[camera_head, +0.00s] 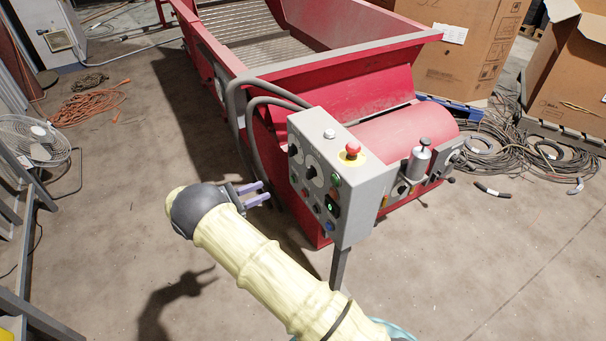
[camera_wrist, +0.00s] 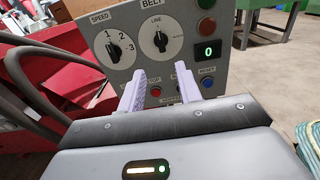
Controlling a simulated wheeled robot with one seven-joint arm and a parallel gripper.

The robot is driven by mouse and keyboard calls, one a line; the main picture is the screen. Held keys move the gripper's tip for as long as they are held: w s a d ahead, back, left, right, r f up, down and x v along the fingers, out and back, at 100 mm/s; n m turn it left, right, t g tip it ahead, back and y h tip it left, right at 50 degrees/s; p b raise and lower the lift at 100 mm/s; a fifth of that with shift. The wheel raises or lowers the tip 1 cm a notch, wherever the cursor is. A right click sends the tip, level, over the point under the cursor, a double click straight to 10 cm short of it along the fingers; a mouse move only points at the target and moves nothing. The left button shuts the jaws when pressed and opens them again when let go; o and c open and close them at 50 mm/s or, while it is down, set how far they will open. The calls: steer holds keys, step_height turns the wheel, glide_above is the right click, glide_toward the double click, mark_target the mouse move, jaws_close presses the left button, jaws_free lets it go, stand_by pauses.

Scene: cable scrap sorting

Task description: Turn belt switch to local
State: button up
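The belt switch (camera_wrist: 160,40) is a black rotary knob on a grey control panel, under the word BELT. Its white mark points up, towards the label LINE; a LOCAL label is not readable. In the head view the belt switch (camera_head: 311,172) is on the box's left-facing side. My gripper (camera_head: 264,192) is in front of that face, its two pale purple fingers apart. In the wrist view my gripper (camera_wrist: 160,84) is open and empty, with the knob beyond and above the gap between the fingers. I see no contact with it.
A speed knob (camera_wrist: 115,46) is left of the belt switch. A green 0 display (camera_wrist: 208,51) is to the right, and small buttons lie below, partly hidden by the fingers. A red emergency button (camera_head: 352,149) tops the box. The red conveyor (camera_head: 380,125) stands behind.

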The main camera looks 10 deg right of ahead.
mark_target(307, 172)
steer(key=b+x, duration=0.1)
steer(key=x, duration=1.4)
steer(key=shift+d, duration=0.1)
steer(key=shift+c, duration=0.4)
jaws_close()
